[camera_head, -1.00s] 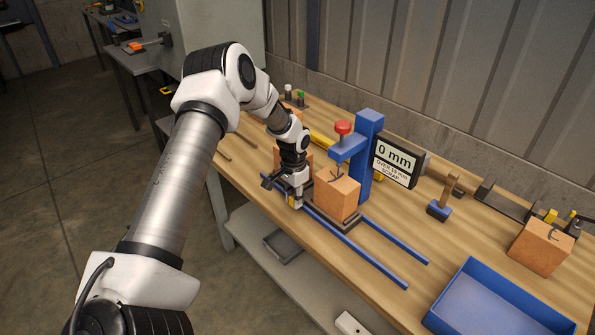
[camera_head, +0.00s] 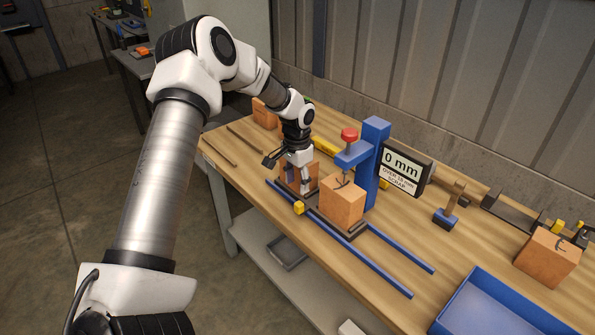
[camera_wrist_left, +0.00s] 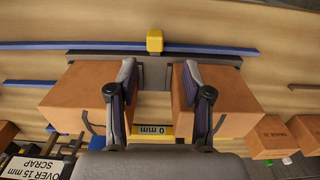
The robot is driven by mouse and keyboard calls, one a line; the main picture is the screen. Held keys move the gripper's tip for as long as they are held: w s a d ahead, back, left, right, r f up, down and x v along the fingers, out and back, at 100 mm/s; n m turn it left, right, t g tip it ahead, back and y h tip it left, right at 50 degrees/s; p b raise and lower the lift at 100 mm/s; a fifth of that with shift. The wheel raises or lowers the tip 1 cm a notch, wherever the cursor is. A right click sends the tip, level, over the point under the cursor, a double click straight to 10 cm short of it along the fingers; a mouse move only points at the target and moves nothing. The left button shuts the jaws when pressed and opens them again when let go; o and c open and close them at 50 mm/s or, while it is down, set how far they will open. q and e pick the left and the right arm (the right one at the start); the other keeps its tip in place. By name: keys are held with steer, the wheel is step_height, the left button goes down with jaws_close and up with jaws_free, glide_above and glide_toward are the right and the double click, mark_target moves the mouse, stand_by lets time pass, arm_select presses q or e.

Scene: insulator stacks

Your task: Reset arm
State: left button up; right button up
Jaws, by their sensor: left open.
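My left gripper (camera_head: 303,186) hangs over the blue rails on the bench, beside an orange block (camera_head: 342,204) under the blue press (camera_head: 372,165). A second orange block (camera_head: 314,172) is partly hidden behind the gripper. In the left wrist view, my left gripper (camera_wrist_left: 158,128) has its fingers spread, with nothing between them. One block (camera_wrist_left: 72,97) shows beyond the left finger and another (camera_wrist_left: 232,98) beyond the right one; I cannot tell whether the fingers touch them. A small yellow piece (camera_head: 298,208) sits at the front rail. My right gripper is not in view.
A display (camera_head: 403,167) reads 0 mm. A blue tray (camera_head: 490,305), a hammer-like tool (camera_head: 447,213) and another orange block (camera_head: 547,257) are at the right. One more block (camera_head: 264,114) is at the far left. The bench's front edge (camera_head: 262,222) is close to the rails.

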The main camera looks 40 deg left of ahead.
arm_select(q)
steer(key=shift+r, duration=1.65)
